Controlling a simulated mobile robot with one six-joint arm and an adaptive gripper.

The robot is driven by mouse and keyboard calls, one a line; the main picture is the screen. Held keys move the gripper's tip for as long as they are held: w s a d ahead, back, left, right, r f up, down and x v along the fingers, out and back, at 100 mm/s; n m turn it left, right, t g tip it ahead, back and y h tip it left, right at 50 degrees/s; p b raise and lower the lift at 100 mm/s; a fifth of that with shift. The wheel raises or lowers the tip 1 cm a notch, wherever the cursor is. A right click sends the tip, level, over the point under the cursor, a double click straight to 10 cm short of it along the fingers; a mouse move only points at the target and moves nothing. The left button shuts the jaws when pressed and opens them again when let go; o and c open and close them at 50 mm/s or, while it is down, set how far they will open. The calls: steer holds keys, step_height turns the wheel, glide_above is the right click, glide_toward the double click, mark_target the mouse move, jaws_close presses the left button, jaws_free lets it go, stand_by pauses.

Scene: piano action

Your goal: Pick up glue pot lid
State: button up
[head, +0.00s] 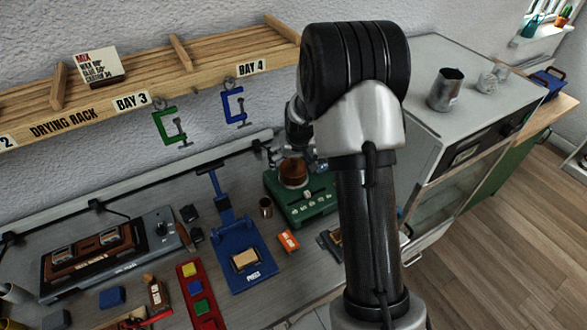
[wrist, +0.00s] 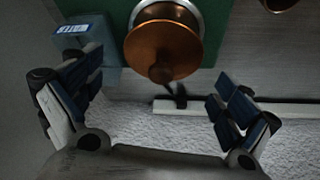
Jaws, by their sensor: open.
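The glue pot lid (wrist: 163,47) is a round copper disc with a small dark knob, in the upper middle of the wrist view. It appears to sit on a pale metal pot (wrist: 172,10) on a green base. In the head view a copper-brown round top, seemingly the same lid (head: 293,171), shows on the green unit (head: 312,208), beside my arm. My gripper (wrist: 158,88) is open and empty, its two fingers wide apart on either side of the knob's line in the picture. The gap in depth to the lid is hard to tell.
A translucent blue container marked WATER (wrist: 85,38) is near my left finger in the wrist view. A small copper cup (head: 265,206) and a blue press (head: 240,260) stand left of the green unit. A drying rack (head: 150,75) hangs above, with clamps below it.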

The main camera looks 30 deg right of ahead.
steer(key=shift+w+f, duration=0.1)
steer(key=shift+f, duration=0.25)
steer(key=shift+c, duration=0.2)
